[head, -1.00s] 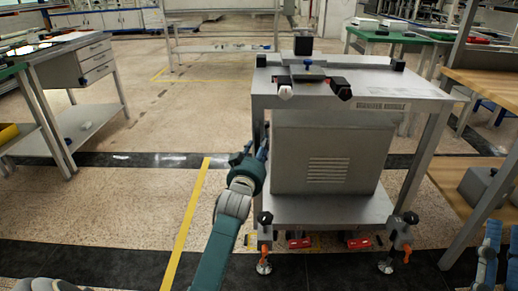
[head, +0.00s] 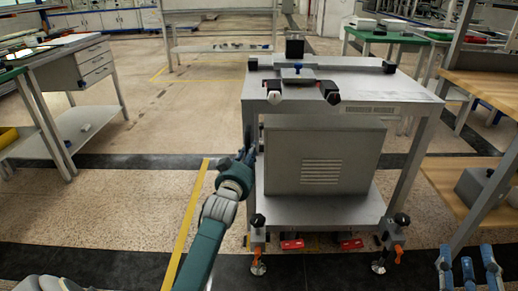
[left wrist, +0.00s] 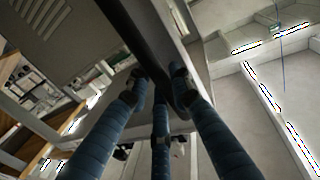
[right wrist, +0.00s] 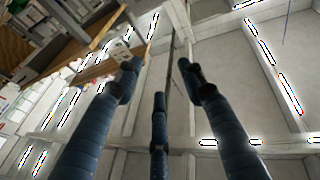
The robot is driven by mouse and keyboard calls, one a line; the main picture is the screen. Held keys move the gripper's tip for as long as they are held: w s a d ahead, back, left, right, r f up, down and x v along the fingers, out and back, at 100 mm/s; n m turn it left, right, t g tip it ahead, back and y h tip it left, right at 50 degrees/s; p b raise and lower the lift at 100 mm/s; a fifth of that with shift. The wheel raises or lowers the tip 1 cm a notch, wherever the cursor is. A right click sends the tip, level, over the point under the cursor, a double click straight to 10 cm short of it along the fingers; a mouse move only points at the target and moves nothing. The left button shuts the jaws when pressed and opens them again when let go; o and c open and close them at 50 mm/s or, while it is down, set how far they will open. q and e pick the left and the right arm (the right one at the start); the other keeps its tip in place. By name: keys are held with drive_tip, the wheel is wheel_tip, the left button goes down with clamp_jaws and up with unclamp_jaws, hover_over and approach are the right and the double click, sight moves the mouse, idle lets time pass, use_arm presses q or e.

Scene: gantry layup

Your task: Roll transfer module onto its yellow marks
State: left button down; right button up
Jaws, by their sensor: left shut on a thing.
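The transfer module (head: 345,87) is a grey metal cart with a cabinet (head: 324,160) on its lower shelf. It stands upright, with orange-marked feet and red pedals (head: 292,244) at its base. My left gripper (head: 249,150) is shut on its near left leg, about midway up. In the left wrist view the fingers (left wrist: 163,80) close around that leg. Small yellow floor marks (head: 311,243) show partly under the module's front; the rest are hidden. My right gripper (head: 470,272) is at the lower right, apart from the module. Its fingers are spread and empty in the right wrist view (right wrist: 160,80).
A long yellow floor line (head: 190,220) runs left of the module. A bench with drawers (head: 78,67) stands at the left. A wooden-shelved rack (head: 462,190) stands close on the right. The floor between the left bench and the module is clear.

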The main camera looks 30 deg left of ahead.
wheel_tip(320, 180, down, 15)
drive_tip(key=s+d+g+h+p, duration=0.2)
drive_tip(key=s+g+p, duration=0.1)
drive_tip(key=g, duration=0.5)
use_arm(q)
drive_tip(key=s+a+p, duration=0.1)
drive_tip(key=s+a, duration=0.7)
drive_tip(key=a, duration=0.6)
drive_tip(key=shift+s+y+p, duration=0.3)
drive_tip(key=shift+s+p, duration=0.05)
drive_tip(key=shift+s, duration=0.05)
use_arm(e)
drive_tip(key=s+d+f+g+h, duration=0.2)
drive_tip(key=s+d+f+g, duration=0.2)
drive_tip(key=s+f, duration=0.5)
drive_tip(key=shift+s+m+g, duration=0.3)
drive_tip(key=shift+s+g, duration=0.3)
drive_tip(key=shift+g, duration=0.4)
use_arm(q)
drive_tip(key=shift+a, duration=0.15)
drive_tip(key=c, duration=1.6)
unclamp_jaws()
drive_tip(key=shift+s, duration=0.1)
drive_tip(key=shift+o, duration=0.2)
drive_tip(key=shift+a+f, duration=0.1)
drive_tip(key=shift+s, duration=0.1)
use_arm(e)
drive_tip(key=shift+a+f, duration=0.1)
